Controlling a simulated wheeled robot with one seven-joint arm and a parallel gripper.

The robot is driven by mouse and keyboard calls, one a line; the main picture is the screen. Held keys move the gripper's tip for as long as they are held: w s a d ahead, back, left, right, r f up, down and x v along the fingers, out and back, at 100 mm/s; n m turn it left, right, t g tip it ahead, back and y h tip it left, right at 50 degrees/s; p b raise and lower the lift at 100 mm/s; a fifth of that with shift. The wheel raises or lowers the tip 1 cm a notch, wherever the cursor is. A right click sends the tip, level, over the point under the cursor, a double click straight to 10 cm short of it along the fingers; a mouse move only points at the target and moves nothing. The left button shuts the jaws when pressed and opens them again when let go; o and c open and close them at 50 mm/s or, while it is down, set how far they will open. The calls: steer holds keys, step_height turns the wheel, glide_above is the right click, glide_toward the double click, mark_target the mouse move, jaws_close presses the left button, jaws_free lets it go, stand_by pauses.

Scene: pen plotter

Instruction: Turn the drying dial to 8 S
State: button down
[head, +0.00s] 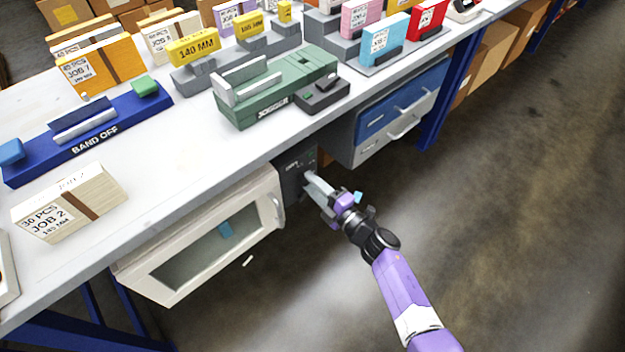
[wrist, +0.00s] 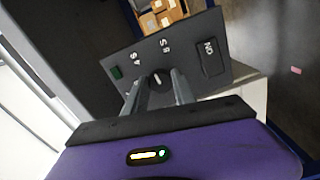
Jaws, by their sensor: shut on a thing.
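The drying dial (wrist: 158,79) is a small dark round knob with a short pale mark, on a dark control panel (wrist: 190,75). The panel carries the labels 4 S and 8 S above the dial, and a partly hidden label at lower left. The mark leans up and slightly left in the wrist view; I cannot tell exactly which label it meets. My gripper (wrist: 157,85) has one finger on each side of the dial and is shut on it. In the head view my gripper (head: 310,180) reaches the panel (head: 292,172) under the bench, and hides the dial.
On the panel are an ON switch (wrist: 210,57) and a green button (wrist: 116,72). A white door with a window (head: 205,250) stands left of the panel; blue and grey drawers (head: 400,112) are to its right. The bench (head: 190,150) overhangs above. The floor in front is open.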

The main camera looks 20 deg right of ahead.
steer(key=shift+f+m+p, duration=0.15)
steer(key=shift+m+p, duration=1.15)
steer(key=shift+m, duration=2.2)
steer(key=c, duration=1)
jaws_free()
steer(key=shift+c, duration=0.2)
steer(key=shift+s, duration=0.15)
steer(key=p+v, duration=0.1)
steer(key=v, duration=0.6)
steer(key=shift+s+p, duration=0.25)
steer(key=shift+p, duration=0.15)
